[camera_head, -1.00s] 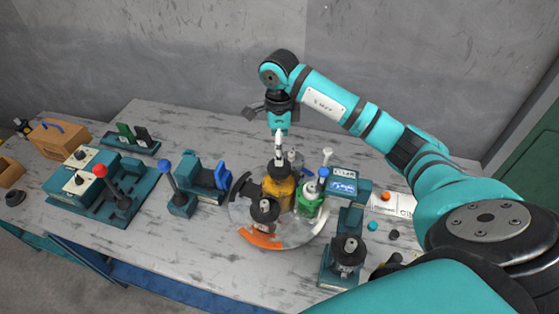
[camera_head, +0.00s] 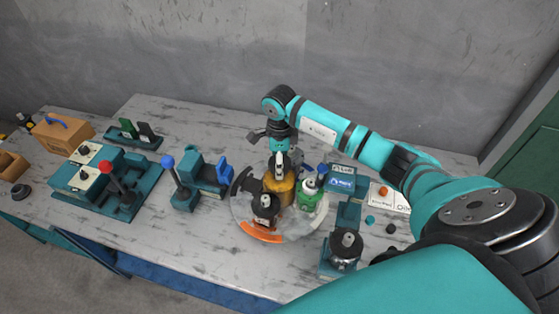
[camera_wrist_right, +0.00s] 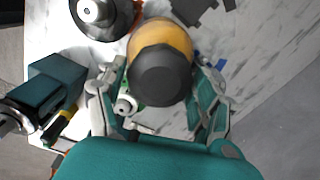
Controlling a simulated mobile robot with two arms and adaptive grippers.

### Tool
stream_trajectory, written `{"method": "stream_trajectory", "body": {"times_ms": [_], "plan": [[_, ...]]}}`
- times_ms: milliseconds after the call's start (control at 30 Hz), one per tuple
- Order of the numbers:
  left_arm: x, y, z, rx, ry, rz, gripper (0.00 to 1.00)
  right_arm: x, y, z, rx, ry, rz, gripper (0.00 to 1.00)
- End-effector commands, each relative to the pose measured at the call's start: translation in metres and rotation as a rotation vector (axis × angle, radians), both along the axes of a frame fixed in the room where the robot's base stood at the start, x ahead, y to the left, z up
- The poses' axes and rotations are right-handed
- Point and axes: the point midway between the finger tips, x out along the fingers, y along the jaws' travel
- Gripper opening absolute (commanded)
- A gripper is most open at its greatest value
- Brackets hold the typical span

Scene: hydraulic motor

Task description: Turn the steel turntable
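The steel turntable (camera_head: 298,229) is a round plate near the middle of the workbench, with an orange segment (camera_head: 258,233) on its front-left edge. On it stand an orange-yellow unit (camera_head: 279,188), a green unit (camera_head: 310,197) and a dark motor-like part (camera_head: 265,209). My right gripper (camera_head: 281,160) points down over the orange-yellow unit. In the right wrist view, its open fingers (camera_wrist_right: 163,88) lie on either side of the orange-yellow unit (camera_wrist_right: 165,42), whose dark end faces the camera. Whether they touch it is unclear. My left gripper is out of view.
A small screen unit (camera_head: 341,180) and a teal stand holding a dark part (camera_head: 344,246) are close to the turntable's right. A blue-knobbed lever (camera_head: 172,170) and a red-knobbed lever (camera_head: 110,171) stand to the left. The back of the bench is mostly clear.

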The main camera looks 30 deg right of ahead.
Motion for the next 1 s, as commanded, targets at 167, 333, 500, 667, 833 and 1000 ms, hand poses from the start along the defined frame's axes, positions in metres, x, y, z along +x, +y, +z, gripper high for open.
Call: {"method": "stream_trajectory", "body": {"times_ms": [167,333,500,667,833,1000], "plan": [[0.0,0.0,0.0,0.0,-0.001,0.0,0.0,0.0,0.0,0.0,0.0,0.0,0.0,0.42],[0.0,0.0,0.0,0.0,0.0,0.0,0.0,0.0,0.0,0.001,-0.001,-0.001,0.0,0.2],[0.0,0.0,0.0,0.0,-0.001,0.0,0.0,0.0,0.0,0.001,0.0,-0.001,0.001,0.04],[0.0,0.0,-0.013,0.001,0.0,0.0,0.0,0.002,-0.001,-0.002,-0.002,-0.006,0.055,0.04],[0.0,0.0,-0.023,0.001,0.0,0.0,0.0,0.001,-0.001,0.0,-0.001,-0.004,0.137,0.04],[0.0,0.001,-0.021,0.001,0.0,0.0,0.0,0.001,0.0,0.002,0.001,-0.003,0.137,0.04]]}}
